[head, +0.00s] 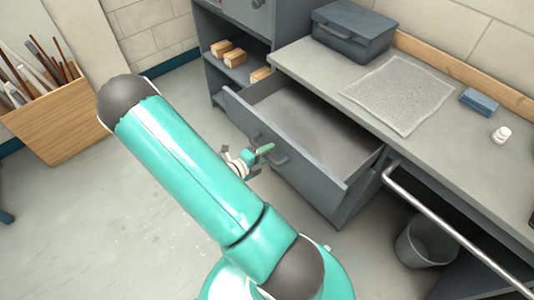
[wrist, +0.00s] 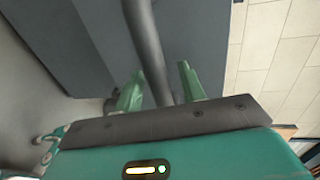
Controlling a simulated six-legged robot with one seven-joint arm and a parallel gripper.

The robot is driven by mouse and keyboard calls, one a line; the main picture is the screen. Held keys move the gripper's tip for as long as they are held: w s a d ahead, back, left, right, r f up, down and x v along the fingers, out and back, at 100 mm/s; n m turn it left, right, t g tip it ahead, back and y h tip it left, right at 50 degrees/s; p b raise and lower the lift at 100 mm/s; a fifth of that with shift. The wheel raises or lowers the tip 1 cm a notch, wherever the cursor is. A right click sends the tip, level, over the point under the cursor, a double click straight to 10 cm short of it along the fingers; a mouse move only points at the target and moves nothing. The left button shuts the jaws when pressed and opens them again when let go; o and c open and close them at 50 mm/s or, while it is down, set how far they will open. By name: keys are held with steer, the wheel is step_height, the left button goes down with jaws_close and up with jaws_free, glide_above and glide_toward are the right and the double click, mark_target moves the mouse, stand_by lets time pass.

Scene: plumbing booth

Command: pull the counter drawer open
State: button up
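The grey counter drawer (head: 300,175) stands well out from the counter in the head view, its empty inside showing. Its dark bar handle (head: 279,157) is on the front face. In the wrist view the handle (wrist: 150,45) runs between the two green fingers of my gripper (wrist: 160,82). The fingers stand apart, with a gap showing beside the bar, so the gripper is open around the handle. Whether either finger touches it I cannot tell.
On the counter (head: 430,140) are a dark toolbox (head: 352,32), a grey mat (head: 400,93), a blue block (head: 479,101) and a small white bottle (head: 501,134). A metal rail (head: 440,222) and a bin (head: 424,242) are at right. A wooden crate (head: 62,125) stands left; floor between is clear.

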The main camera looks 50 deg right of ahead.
steer(key=v, duration=1.3)
steer(key=shift+a, duration=0.35)
